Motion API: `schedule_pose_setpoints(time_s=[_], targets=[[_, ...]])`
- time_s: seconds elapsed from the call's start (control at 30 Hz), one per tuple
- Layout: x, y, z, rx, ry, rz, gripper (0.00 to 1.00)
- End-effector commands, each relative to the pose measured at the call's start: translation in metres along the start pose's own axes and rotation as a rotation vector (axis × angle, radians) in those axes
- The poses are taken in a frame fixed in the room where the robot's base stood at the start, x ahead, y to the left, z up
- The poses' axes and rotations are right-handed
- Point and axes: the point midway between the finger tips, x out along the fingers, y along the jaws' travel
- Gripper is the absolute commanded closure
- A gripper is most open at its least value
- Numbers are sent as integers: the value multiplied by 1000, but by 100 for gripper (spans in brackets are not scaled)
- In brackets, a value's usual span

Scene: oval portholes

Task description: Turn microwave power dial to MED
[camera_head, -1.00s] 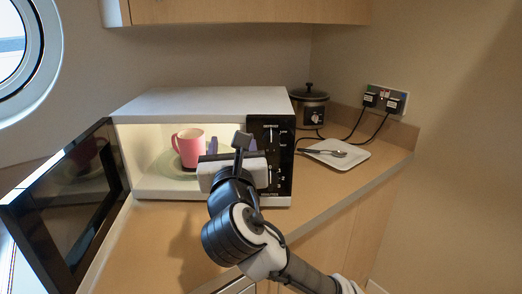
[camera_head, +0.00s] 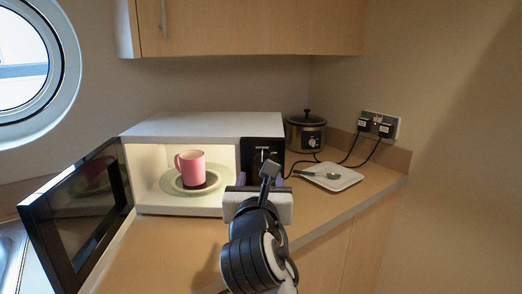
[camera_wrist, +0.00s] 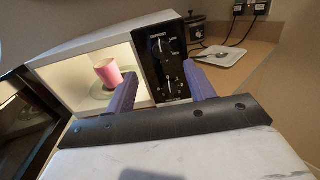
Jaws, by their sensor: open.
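The white microwave (camera_head: 205,127) stands on the counter with its door (camera_head: 82,212) swung open to the left. Its black control panel (camera_wrist: 162,62) shows two dials in the wrist view, an upper dial (camera_wrist: 161,47) and a lower dial (camera_wrist: 168,86). The labels are too small to read surely, so I cannot tell the setting. My gripper (camera_wrist: 165,92) is open, its two purple fingers apart on either side of the panel's lower part. It appears in front of the panel, touching nothing that I can see. In the head view my gripper hides the panel's lower part.
A pink mug (camera_head: 191,168) stands on a plate (camera_head: 172,186) inside the microwave. To the right are a slow cooker (camera_head: 306,133), a white tray (camera_head: 330,177) with a spoon, and plugged cords at a wall socket (camera_head: 379,125). The counter front is clear.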

Motion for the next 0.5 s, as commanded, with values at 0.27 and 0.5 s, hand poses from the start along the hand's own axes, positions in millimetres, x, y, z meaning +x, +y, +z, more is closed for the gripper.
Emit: schedule_pose_setpoints(time_s=[0.27,0.5], targets=[[35,0,1,1,4,-1,46],[85,0,2,1,3,-2,46]])
